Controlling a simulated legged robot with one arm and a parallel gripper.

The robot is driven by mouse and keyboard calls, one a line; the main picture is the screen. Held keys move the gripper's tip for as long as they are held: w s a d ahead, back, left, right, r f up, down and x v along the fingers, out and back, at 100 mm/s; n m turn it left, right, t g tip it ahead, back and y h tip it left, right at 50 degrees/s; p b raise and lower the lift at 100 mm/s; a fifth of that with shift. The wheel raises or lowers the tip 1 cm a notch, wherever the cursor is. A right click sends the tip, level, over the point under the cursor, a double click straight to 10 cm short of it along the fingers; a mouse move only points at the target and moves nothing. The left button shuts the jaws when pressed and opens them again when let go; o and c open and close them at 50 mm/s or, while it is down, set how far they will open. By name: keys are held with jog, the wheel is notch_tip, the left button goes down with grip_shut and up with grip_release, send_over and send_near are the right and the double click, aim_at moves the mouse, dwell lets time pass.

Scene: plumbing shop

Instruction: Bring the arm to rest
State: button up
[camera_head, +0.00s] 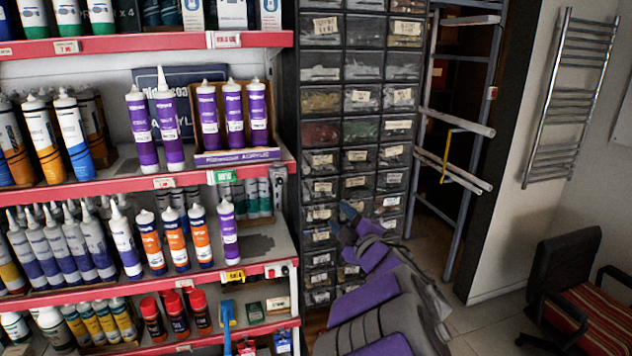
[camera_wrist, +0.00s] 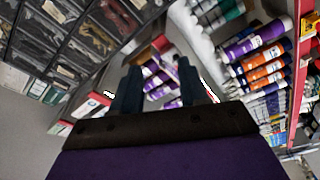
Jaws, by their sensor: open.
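My gripper (camera_head: 349,222) is in front of the drawer cabinet, just right of the shelves in the head view. My purple and grey arm reaches up to it from the bottom. In the wrist view my gripper (camera_wrist: 156,85) shows two dark fingers apart with nothing held between them. Beyond the fingers, purple-labelled tubes show on a shelf. The fingers appear clear of the shelf and the drawers.
Red-edged shelves (camera_head: 150,183) with tubes and cans fill the left. The drawer cabinet (camera_head: 361,97) stands behind my gripper. A metal rack (camera_head: 483,130) with pipes, a towel radiator (camera_head: 573,95) and a chair (camera_head: 563,285) are at right. Floor shows between arm and chair.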

jog(key=s+d+f+m+g+h+b, duration=0.15)
jog(key=s+d+m+h, duration=0.35)
jog(key=d+m+h, duration=0.6)
jog(key=s+d+f+m+g, duration=0.2)
jog(key=s+d+f+g, duration=0.4)
jog(key=s, duration=0.4)
jog(key=s+a+f+m+g+y+b, duration=0.1)
jog(key=s+a+f+g, duration=0.2)
jog(key=s, duration=0.8)
jog(key=s+a+f+m+g+y+b, duration=0.1)
jog(key=s+a+f+g, duration=0.2)
jog(key=s, duration=0.9)
jog(key=s+a+f+m+g+y+b, duration=0.1)
jog(key=s+f+g, duration=0.4)
jog(key=s, duration=0.7)
jog(key=a+f+m, duration=0.1)
jog(key=a, duration=0.1)
jog(key=shift+a+f, duration=0.2)
jog(key=shift+a, duration=0.1)
